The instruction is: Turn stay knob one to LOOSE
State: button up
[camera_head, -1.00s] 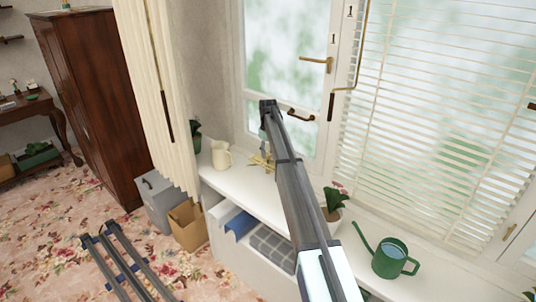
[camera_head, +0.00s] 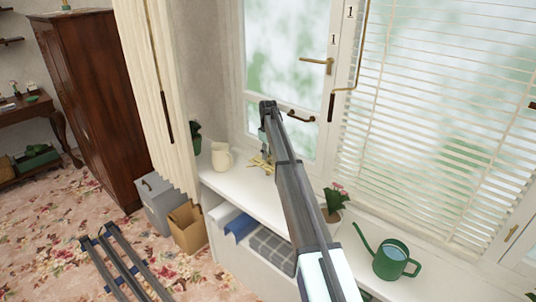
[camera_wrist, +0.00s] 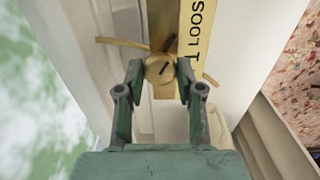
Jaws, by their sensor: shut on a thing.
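The brass knob (camera_wrist: 160,68) sits between my two fingertips in the wrist view, with a dark slot-like mark on its face. Brass arms stick out around it. A brass plate (camera_wrist: 196,35) beside it carries black lettering reading "LOOS", with a "T" further down, the rest hidden by my finger. My gripper (camera_wrist: 160,71) is shut on the knob, one finger on each side. In the head view the brass stay parts (camera_head: 261,162) show small at the window sill, under my gripper (camera_head: 264,142); the knob itself is too small to make out there.
The white sill (camera_head: 238,181) holds a cream jug (camera_head: 221,156) left of my gripper, a potted plant (camera_head: 335,203) close to my arm, and a green watering can (camera_head: 391,261) to the right. Window handles (camera_head: 318,63) and a blind (camera_head: 430,110) are behind.

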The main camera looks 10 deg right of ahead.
jog(key=shift+f, duration=0.1)
jog(key=o, duration=1.2)
jog(key=shift+c, duration=0.2)
notch_tip(320, 180, up, 12)
